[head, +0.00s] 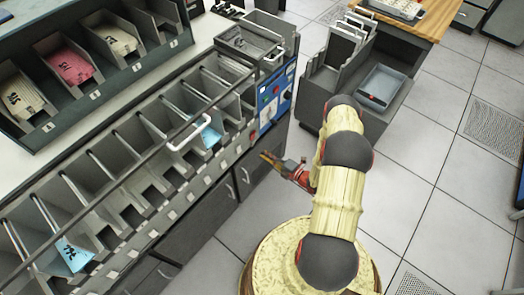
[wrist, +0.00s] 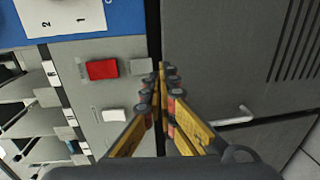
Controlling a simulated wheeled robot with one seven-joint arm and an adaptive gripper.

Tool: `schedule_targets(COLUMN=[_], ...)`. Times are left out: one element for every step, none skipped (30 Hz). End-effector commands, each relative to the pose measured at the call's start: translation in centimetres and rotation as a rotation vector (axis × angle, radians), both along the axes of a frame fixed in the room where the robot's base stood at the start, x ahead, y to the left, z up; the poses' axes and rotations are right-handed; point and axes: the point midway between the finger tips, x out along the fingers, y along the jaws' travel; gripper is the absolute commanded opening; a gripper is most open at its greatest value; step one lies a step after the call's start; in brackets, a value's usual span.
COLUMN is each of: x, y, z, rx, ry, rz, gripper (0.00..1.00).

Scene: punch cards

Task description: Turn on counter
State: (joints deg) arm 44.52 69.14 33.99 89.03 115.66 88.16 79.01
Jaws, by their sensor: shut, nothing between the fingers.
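The machine's blue panel (head: 271,96) with dials is on the right end of the card sorter in the head view; its edge also shows at the top left of the wrist view (wrist: 98,18). Below it in the wrist view, a grey panel carries a red button (wrist: 102,69), a small grey button (wrist: 141,66) and a white button (wrist: 114,115). I cannot tell which one is the counter's switch. My gripper (head: 265,156) is shut and empty, in front of the machine's lower right part. In the wrist view its fingertips (wrist: 161,68) are right of the buttons, with no clear contact.
A long row of sorter pockets (head: 145,145) runs left, a few holding light blue cards (head: 72,254). A rack of card bins (head: 85,70) stands behind. A grey cart (head: 325,75) with a tray stands to the right. Open tiled floor (head: 440,200) lies right of my arm.

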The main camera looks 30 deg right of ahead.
Motion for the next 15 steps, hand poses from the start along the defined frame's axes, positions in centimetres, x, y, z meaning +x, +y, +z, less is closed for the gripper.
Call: schedule_targets(x=[-1.1,-1.7,-2.4,-3.0,-3.5,-4.2,-4.7,-5.2,-5.7,-6.1,-6.5,-6.9,-7.2,-7.5,-7.8], y=[-0.6,-0.8,-1.1,-1.3,-1.5,-1.7,-2.0,-2.1,-2.3,-2.5,-2.6,-2.8,-2.9,-3.0,-3.1], z=[0.1,0.0,-0.1,-0.2,-0.2,-0.3,-0.4,-0.4,-0.5,-0.6,-0.6,-0.7,-0.8,-0.8,-0.9], rx=[0.001,0.001,0.001,0.001,0.001,0.001,0.001,0.001,0.002,0.002,0.001,0.0,0.0,0.0,0.0], ry=[0.001,0.0,0.0,0.0,0.0,0.0,0.0,0.0,0.0,0.0,-0.001,0.0,0.0,0.0,0.0], rz=[-0.006,-0.006,-0.006,-0.006,-0.006,-0.006,-0.006,-0.006,-0.005,-0.005,-0.005,-0.005,-0.004,-0.003,-0.003], gripper=[0.0,0.0,0.0,0.0,0.0,0.0,0.0,0.0,0.0,0.0,0.0,0.0,0.0,0.0,0.0])
